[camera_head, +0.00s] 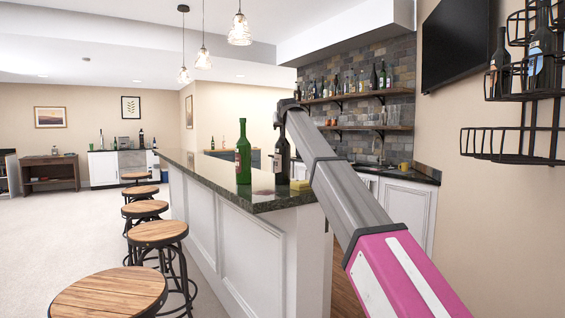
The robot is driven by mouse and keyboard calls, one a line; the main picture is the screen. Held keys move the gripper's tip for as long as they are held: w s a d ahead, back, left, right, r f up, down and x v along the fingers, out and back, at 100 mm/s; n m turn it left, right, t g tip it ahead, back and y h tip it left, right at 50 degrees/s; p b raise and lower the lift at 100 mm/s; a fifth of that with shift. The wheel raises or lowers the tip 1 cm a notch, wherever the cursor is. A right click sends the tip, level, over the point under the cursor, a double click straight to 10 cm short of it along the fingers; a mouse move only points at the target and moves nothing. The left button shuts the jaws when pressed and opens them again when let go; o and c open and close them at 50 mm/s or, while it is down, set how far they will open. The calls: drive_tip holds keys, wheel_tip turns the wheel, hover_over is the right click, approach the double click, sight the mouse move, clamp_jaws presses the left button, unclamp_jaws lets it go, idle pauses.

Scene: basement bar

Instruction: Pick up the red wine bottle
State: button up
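A dark bottle with a label (282,158), which looks like the red wine bottle, stands upright on the near end of the bar counter (262,201). The end of my arm's visible link overlaps its top, so its neck is partly hidden. A green bottle (243,154) stands upright to its left, a small gap apart. My arm reaches from the lower right up to just above the dark bottle in the picture. Whether anything touches the dark bottle cannot be told.
A small yellow block (299,185) lies on the counter right of the dark bottle. Several round wooden stools (110,293) line the bar's left side. A black wire rack (510,145) with bottles hangs on the right wall. Carpet at the far left is clear.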

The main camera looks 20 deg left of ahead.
clamp_jaws()
idle(1.2)
drive_tip(key=shift+r, duration=0.1)
